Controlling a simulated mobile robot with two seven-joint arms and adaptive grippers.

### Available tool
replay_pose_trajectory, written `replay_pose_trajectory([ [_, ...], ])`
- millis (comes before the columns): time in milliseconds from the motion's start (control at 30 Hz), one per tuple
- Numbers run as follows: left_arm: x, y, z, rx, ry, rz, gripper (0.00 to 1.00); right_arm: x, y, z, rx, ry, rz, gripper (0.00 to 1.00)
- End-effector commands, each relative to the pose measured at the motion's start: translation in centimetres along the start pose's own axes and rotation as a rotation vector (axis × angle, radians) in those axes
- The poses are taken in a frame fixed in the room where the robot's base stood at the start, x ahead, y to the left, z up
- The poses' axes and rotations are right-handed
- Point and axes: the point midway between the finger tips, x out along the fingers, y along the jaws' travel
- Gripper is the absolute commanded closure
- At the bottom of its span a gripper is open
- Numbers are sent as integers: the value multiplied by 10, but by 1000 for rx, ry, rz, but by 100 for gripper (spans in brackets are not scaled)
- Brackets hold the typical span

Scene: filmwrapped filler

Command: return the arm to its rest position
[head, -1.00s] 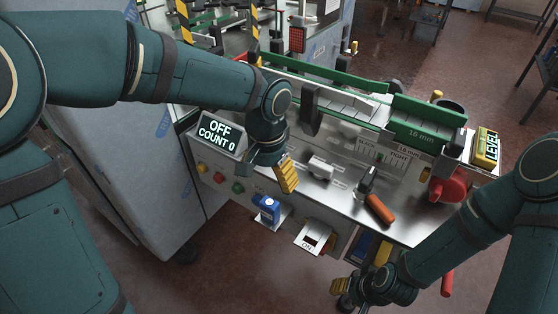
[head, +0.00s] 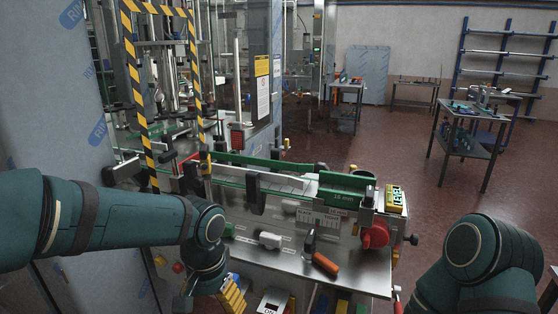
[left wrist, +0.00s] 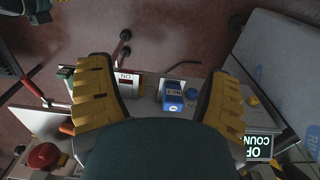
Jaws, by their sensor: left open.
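My left arm comes in from the left in the head view, and its gripper (head: 232,298) hangs at the front left of the steel machine table (head: 345,278). In the left wrist view the yellow fingers (left wrist: 156,90) are wide apart with nothing between them. A blue padlock-like block (left wrist: 172,95) and a switch box (left wrist: 128,84) show beyond the fingers, clear of them. My right arm shows at the lower right of the head view; its gripper is out of the picture.
On the table are an orange-handled tool (head: 325,263), a white block (head: 270,240), a red knob (head: 375,236) and a green guide rail (head: 268,163). A yellow-black striped frame (head: 139,95) stands behind my left arm. Open floor (head: 430,215) lies to the right.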

Motion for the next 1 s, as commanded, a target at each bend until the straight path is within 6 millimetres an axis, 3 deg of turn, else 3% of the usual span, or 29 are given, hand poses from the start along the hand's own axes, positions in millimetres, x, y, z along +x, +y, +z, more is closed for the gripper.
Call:
replay_pose_trajectory([
  [33, 24, 4, -1, -6, -7, 30, 21, 0, 0, 0, 0, 0, 0, 53],
  [333, 147, 30, 2, -107, 47, 213, 21, 0, 0, 0, 0, 1, 0, 53],
  [500, 222, 46, 25, -241, 93, 305, 21, 0, 0, 0, 0, 0, 0, 53],
  [600, 256, 52, 43, -331, 122, 332, 21, 0, 0, 0, 0, 0, 0, 53],
  [800, 292, 56, 71, -455, 164, 335, 21, 0, 0, 0, 0, 0, 0, 53],
  [1000, 300, 57, 78, -488, 181, 328, 21, 0, 0, 0, 0, 0, 0, 53],
])
